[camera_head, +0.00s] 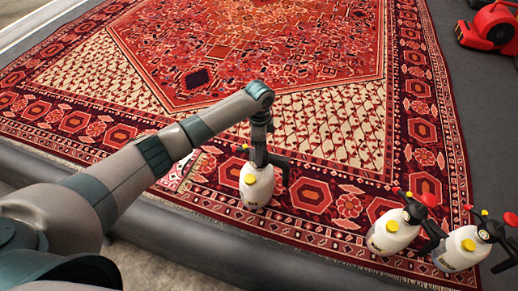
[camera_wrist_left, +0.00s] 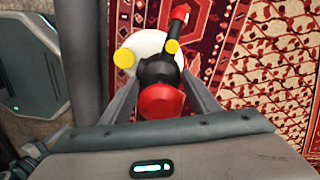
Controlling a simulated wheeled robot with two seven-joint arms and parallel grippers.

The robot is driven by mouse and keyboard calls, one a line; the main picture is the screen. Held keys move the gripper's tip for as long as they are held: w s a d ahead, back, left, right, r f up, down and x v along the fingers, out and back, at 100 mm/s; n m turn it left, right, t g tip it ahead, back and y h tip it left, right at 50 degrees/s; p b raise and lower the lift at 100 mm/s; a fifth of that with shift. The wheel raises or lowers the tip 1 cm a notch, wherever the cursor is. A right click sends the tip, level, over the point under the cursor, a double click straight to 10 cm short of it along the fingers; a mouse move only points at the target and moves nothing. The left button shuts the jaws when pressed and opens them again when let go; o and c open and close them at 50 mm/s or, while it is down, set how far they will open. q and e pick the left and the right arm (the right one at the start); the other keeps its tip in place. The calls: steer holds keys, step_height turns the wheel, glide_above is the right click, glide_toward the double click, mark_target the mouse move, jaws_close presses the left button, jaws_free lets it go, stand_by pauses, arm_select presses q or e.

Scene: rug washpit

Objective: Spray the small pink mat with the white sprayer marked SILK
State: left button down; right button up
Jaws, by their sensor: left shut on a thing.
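A white sprayer (camera_head: 257,190) with a yellow cap, black head and red nozzle is upright over the rug's near border. My left gripper (camera_head: 262,160) is shut on its black upper part. The left wrist view shows the sprayer's white body (camera_wrist_left: 150,45) below the black neck and red knob, between my fingers. Its label is too small to read, and I cannot tell whether its base touches the rug. A small pale pink patterned mat (camera_head: 176,177) lies left of the sprayer, partly hidden by my left arm. My right gripper is not in view.
Two similar sprayers, one (camera_head: 392,233) and another (camera_head: 460,249), stand at the near right. The large red rug (camera_head: 335,120) covers most of the floor. A red machine (camera_head: 490,27) stands at the far right. A grey raised edge (camera_head: 205,245) runs along the front.

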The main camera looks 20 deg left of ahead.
arm_select(q)
steer(key=shift+f, duration=0.45)
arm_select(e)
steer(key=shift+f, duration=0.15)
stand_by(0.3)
arm_select(q)
steer(key=c, duration=0.6)
jaws_free()
steer(key=shift+f, duration=0.15)
step_height(320, 180, up, 2)
step_height(320, 180, up, 6)
steer(key=shift+r, duration=0.2)
step_height(320, 180, up, 8)
steer(key=shift+f, duration=0.2)
steer(key=shift+r, duration=0.85)
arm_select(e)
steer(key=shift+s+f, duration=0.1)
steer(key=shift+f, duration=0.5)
